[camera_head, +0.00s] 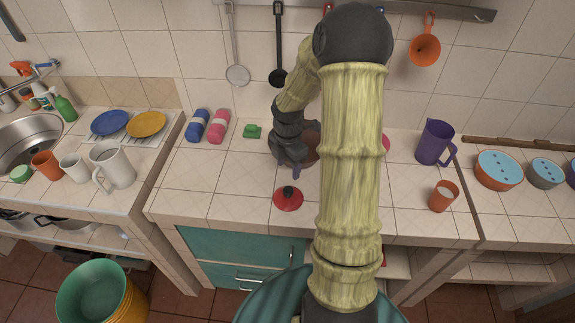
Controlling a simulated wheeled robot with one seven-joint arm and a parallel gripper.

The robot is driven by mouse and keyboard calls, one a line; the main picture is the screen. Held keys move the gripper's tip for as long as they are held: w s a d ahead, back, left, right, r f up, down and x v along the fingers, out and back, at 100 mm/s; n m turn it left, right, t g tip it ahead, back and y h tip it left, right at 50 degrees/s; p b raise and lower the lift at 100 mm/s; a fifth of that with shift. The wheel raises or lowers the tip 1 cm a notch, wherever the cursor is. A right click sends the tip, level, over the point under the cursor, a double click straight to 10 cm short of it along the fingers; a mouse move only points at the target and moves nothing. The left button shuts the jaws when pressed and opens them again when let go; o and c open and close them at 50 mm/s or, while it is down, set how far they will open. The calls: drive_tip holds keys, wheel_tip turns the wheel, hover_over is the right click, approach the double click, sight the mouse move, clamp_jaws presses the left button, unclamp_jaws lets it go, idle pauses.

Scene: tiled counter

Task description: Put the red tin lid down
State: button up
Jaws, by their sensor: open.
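The red tin lid (289,201), with a dark knob on top, lies on the tiled counter (235,191) near its front edge. My gripper (295,172) is open just behind and above the lid, with its fingers pointing down, apart from the lid as far as I can tell. A brown round thing (312,146) shows partly behind my gripper; my arm hides much of it. A pink thing (386,144) peeks out to the right of my arm.
A purple pitcher (434,143) and an orange cup (443,196) stand at the right. The counter left of the lid is clear. Utensils hang on the wall.

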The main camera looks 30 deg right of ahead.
drive_tip(key=s+a+r+m+t, duration=0.1)
drive_tip(key=s+a+r+m, duration=0.3)
drive_tip(key=m, duration=0.6)
drive_tip(key=s+a+r+m+t, duration=0.1)
drive_tip(key=s+a+r+m, duration=0.4)
drive_tip(key=s+a+m, duration=0.3)
drive_tip(key=shift+s+a+r+m+t, duration=0.3)
drive_tip(key=shift+a+m, duration=0.55)
drive_tip(key=shift+m, duration=0.25)
drive_tip(key=shift+c, duration=0.4)
drive_tip(key=shift+c, duration=1.4)
drive_tip(key=shift+w, duration=0.1)
